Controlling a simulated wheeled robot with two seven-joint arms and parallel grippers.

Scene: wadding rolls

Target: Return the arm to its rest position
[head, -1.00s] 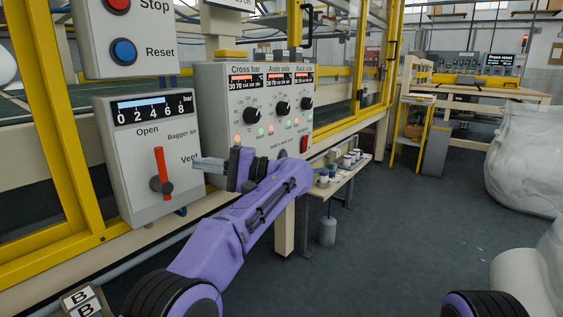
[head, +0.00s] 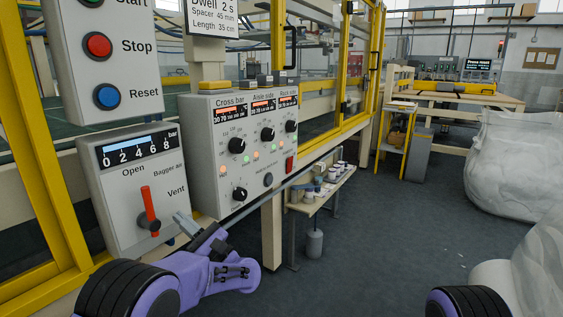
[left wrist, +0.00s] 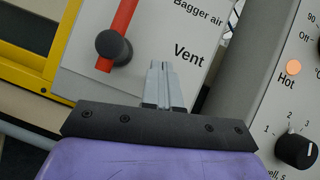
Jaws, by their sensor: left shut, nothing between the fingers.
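My left arm comes in low at the left of the head view, purple with black joints. Its gripper (head: 183,222) is shut and empty, just right of and below the red lever of the bagger air valve. The left wrist view shows the closed fingers (left wrist: 159,75) in front of the valve panel, below and left of the word Vent. The red lever (head: 148,205) stands nearly upright, its top toward Open, on the grey bagger air box (head: 107,212). The gauge strip above it is lit light blue at its left. My right gripper is not in view.
The knob panel (head: 205,180) stands right of the air box, and the Stop and Reset box (head: 70,75) is above it. A small shelf with pots (head: 325,195) is below right. Yellow frame posts (head: 40,140) stand close at left.

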